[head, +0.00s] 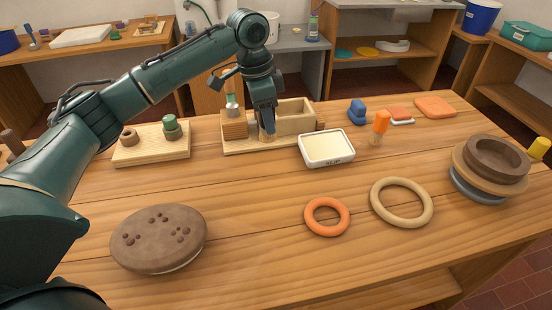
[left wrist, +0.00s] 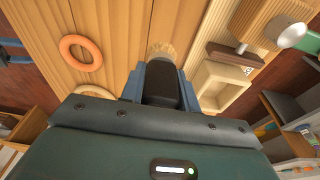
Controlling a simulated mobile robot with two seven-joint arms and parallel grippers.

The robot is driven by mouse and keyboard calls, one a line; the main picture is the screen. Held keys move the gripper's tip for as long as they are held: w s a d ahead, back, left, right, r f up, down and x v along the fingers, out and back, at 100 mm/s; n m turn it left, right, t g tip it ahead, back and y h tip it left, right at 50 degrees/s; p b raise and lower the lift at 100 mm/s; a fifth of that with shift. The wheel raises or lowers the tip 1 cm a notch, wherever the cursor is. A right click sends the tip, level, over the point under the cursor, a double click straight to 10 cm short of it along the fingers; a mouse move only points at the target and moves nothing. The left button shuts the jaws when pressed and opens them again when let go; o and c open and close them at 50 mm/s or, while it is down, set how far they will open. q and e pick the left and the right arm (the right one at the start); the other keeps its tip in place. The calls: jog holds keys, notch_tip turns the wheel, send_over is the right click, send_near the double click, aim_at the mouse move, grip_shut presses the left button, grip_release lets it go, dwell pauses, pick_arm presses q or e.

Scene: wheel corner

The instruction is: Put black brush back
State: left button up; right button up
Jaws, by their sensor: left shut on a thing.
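My left gripper (head: 266,118) points down and is shut on the black brush. In the left wrist view the black handle (left wrist: 160,85) lies between the blue-green fingers (left wrist: 161,88), with tan bristles (left wrist: 162,50) beyond it. In the head view only the brush's tan lower end (head: 267,137) shows clearly, pointing down below the fingertips. It is at the front side of the wooden holder (head: 240,147), between the ribbed block (head: 234,125) and the open bin (head: 294,117). I cannot tell whether the brush touches the holder. My right gripper is not in view.
A green-handled tool (head: 232,100) stands at the ribbed block. An orange ring (head: 309,218), a tan ring (head: 375,205) and a brown disc (head: 130,240) lie in front.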

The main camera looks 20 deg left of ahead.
pick_arm(q)
notch_tip(320, 180, down, 5)
jog(key=shift+s+a+r, duration=0.1)
jog(key=shift+s+r, duration=0.05)
jog(key=shift+r, duration=0.05)
notch_tip(320, 180, down, 5)
dwell(0.3)
jog(key=o, duration=1)
jog(key=shift+f, duration=0.1)
jog(key=shift+o, duration=0.2)
jog(key=r, duration=0.4)
jog(key=a+r, duration=0.1)
jog(key=r, duration=0.3)
jog(key=s+r, duration=0.1)
jog(key=r, duration=0.3)
jog(key=shift+a+r, duration=0.1)
jog(key=shift+a, duration=0.15)
